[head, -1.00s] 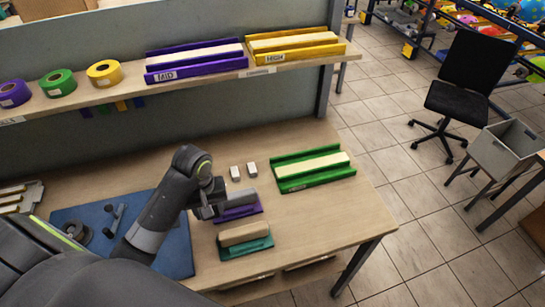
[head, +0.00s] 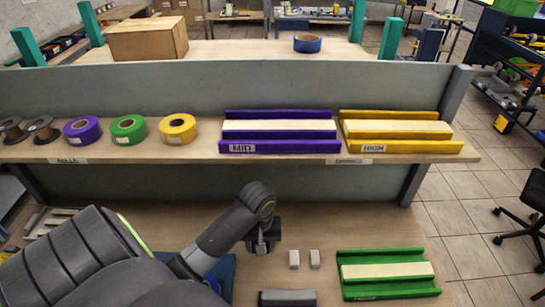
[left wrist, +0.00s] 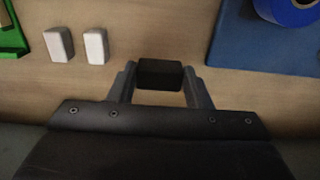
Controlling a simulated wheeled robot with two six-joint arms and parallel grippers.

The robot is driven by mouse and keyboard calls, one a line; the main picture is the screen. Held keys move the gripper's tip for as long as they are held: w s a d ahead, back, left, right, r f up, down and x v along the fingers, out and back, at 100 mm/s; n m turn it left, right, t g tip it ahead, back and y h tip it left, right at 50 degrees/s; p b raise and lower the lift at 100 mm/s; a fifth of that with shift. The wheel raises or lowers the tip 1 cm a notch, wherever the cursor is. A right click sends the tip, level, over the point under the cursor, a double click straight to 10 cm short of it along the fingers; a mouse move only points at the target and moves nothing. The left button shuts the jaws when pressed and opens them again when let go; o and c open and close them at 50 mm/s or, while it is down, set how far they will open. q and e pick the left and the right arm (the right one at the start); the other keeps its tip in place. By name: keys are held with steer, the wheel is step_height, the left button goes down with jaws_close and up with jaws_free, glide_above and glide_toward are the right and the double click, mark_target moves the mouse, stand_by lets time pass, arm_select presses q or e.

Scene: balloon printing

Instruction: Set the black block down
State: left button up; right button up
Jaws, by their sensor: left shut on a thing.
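The black block (left wrist: 160,74) sits between the fingertips of my left gripper (left wrist: 160,88) in the left wrist view. The jaws are shut on it, over bare wooden tabletop; I cannot tell whether it touches the wood. In the head view my left gripper (head: 264,244) points down just left of two small white blocks (head: 304,259), and the black block cannot be made out there.
The white blocks (left wrist: 77,46) also show in the left wrist view, near a blue mat (left wrist: 258,60) with a blue roll (left wrist: 286,12). A green tray (head: 388,288) lies right. A shelf (head: 205,140) with rolls and trays runs behind.

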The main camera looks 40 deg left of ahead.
arm_select(q)
step_height(320, 180, down, 3)
steer(key=shift+w+a+r, duration=0.1)
steer(key=shift+w+f, duration=0.1)
steer(key=shift+f, duration=0.3)
step_height(320, 180, down, 3)
steer(key=shift+f+p, duration=0.1)
steer(key=shift+p, duration=0.35)
steer(key=shift+f, duration=0.4)
arm_select(e)
steer(key=shift+w+a+r, duration=0.55)
steer(key=shift+w+r, duration=0.05)
steer(key=shift+w, duration=0.05)
arm_select(q)
steer(key=o, duration=1)
steer(key=shift+o, duration=0.2)
arm_select(e)
steer(key=shift+s+d, duration=0.15)
steer(key=shift+d, duration=0.2)
